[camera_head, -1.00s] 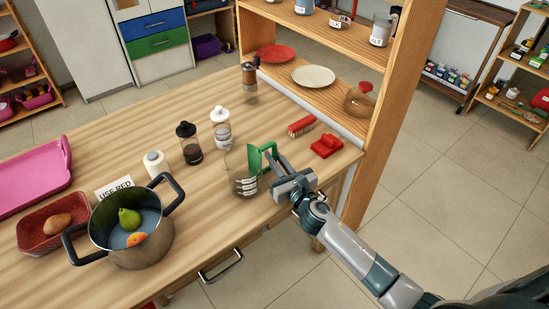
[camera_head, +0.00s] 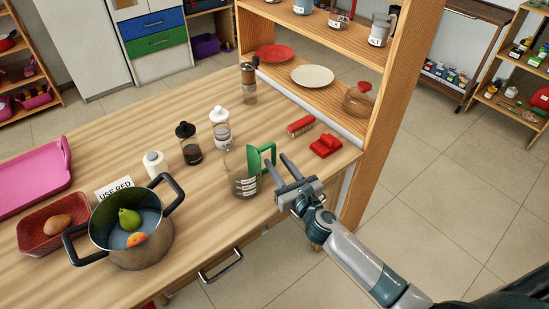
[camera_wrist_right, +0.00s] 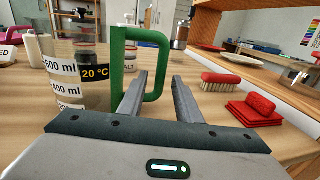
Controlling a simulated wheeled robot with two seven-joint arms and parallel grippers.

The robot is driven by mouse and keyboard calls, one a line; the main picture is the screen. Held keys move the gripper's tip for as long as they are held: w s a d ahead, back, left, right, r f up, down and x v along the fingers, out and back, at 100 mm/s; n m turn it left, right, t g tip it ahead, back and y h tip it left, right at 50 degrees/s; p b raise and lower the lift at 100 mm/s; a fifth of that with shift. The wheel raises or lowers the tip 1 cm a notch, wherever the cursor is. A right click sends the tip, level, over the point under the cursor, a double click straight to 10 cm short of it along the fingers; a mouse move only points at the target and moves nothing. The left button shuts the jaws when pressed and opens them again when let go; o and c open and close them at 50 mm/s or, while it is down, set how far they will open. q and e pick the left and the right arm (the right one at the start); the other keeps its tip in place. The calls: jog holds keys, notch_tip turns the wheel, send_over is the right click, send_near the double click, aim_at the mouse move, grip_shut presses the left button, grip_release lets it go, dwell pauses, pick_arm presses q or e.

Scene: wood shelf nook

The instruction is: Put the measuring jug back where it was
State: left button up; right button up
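The measuring jug (camera_head: 244,184) is clear with white labels and a green handle (camera_head: 266,157). It stands upright on the wooden table near its front edge. My right gripper (camera_head: 275,166) is open just right of the handle. In the right wrist view the jug (camera_wrist_right: 75,78) is at the left, and its green handle (camera_wrist_right: 117,70) is just ahead of the left finger. My left gripper is not in view.
A red brush (camera_head: 301,125) and folded red cloth (camera_head: 326,145) lie right of the jug. Shakers (camera_head: 220,128), a dark-lidded jar (camera_head: 189,145) and a pot (camera_head: 131,232) with fruit stand left. A wooden shelf (camera_head: 330,97) rises behind.

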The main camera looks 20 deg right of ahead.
jog(key=s, duration=0.5)
jog(key=s+d, duration=0.1)
jog(key=s, duration=0.2)
jog(key=shift+d, duration=0.1)
jog(key=shift+s, duration=0.45)
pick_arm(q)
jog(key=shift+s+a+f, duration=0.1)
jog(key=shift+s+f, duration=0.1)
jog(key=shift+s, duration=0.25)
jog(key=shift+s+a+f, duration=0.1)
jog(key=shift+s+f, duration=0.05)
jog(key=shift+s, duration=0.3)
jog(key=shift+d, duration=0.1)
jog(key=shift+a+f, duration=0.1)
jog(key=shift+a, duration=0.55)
